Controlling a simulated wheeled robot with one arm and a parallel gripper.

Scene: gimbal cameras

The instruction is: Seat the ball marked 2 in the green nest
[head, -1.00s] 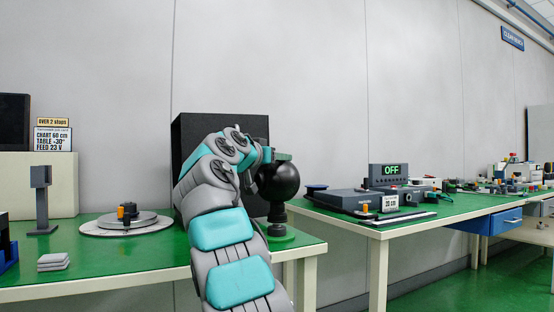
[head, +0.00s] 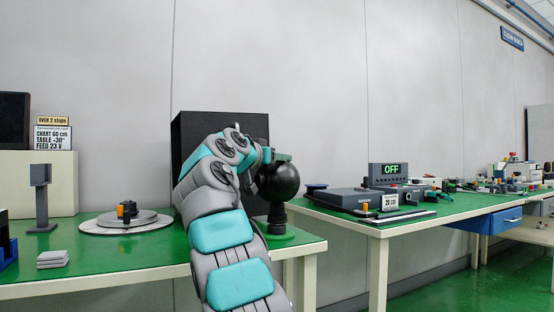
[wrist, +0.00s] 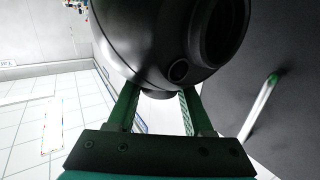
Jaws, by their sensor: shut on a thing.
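A black ball (head: 278,181) stands above a dark stem on a round green base (head: 280,236) at the right end of the left bench. I see no number on the ball. Whether this base is the green nest, and whether the ball rests on the stem, I cannot tell. In the wrist view the ball (wrist: 160,38) fills the top, with a large round opening and a small ring on its side. My gripper (wrist: 157,98) has its green fingers on either side of a small dark part at the ball's edge. In the head view my arm hides most of the gripper.
A black panel (head: 190,150) stands behind my arm. A round turntable (head: 126,219), a grey post (head: 41,195) and grey pads (head: 52,259) are on the left bench. The right bench holds a device with an OFF display (head: 390,169). A gap separates the benches.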

